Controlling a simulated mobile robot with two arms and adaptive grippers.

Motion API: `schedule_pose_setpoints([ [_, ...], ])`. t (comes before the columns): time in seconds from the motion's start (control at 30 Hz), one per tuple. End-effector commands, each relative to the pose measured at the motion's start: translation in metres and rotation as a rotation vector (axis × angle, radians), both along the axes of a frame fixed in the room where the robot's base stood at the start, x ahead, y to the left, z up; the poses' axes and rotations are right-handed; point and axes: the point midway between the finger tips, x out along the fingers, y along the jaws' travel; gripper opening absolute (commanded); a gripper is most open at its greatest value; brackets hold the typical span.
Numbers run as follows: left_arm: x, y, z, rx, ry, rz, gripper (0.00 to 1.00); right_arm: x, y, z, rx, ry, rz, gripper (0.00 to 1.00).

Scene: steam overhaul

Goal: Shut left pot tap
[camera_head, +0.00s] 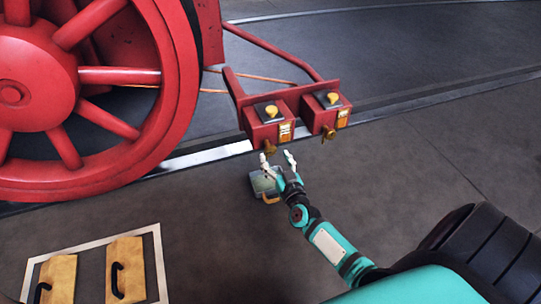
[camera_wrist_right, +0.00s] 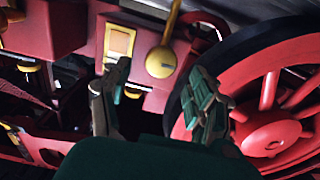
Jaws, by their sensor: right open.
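Two red pots with yellow knobs on top hang side by side on a red bracket in the head view. The left pot (camera_head: 262,128) has a brass tap (camera_head: 268,147) under it; the right pot (camera_head: 319,117) has a similar tap (camera_head: 328,133). My right gripper (camera_head: 277,157) is open just below and beside the left pot's tap. In the right wrist view, a brass tap with a rounded end (camera_wrist_right: 161,62) shows beyond and between the open fingers of my right gripper (camera_wrist_right: 158,85). I see no contact. The tap's exact setting is unclear. My left gripper is not in view.
A large red wheel (camera_head: 38,85) stands left of the pots by a rail. A grey tray (camera_head: 263,182) with a yellow handle lies on the floor below the left pot. Two wooden blocks (camera_head: 126,269) with black handles lie within a white outline.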

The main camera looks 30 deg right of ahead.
Motion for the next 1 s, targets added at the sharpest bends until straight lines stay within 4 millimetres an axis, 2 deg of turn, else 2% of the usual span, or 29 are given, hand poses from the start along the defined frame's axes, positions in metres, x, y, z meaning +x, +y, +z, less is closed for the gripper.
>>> schedule_pose_setpoints([
  [0.03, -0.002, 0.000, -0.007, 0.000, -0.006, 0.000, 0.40, 0.011, -0.002, -0.004, 0.001, -0.003, 0.000, 0.61],
  [0.1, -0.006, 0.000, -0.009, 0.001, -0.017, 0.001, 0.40, 0.022, -0.005, -0.003, 0.001, -0.003, 0.000, 0.61],
  [0.3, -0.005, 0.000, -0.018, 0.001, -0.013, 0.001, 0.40, 0.043, -0.010, -0.002, 0.001, 0.000, 0.000, 0.61],
  [0.67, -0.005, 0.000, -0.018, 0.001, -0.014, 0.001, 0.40, 0.048, -0.011, 0.000, 0.000, 0.001, 0.001, 0.61],
  [1.0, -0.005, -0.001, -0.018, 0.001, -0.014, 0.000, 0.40, 0.047, -0.011, 0.000, 0.000, 0.001, 0.000, 0.17],
])
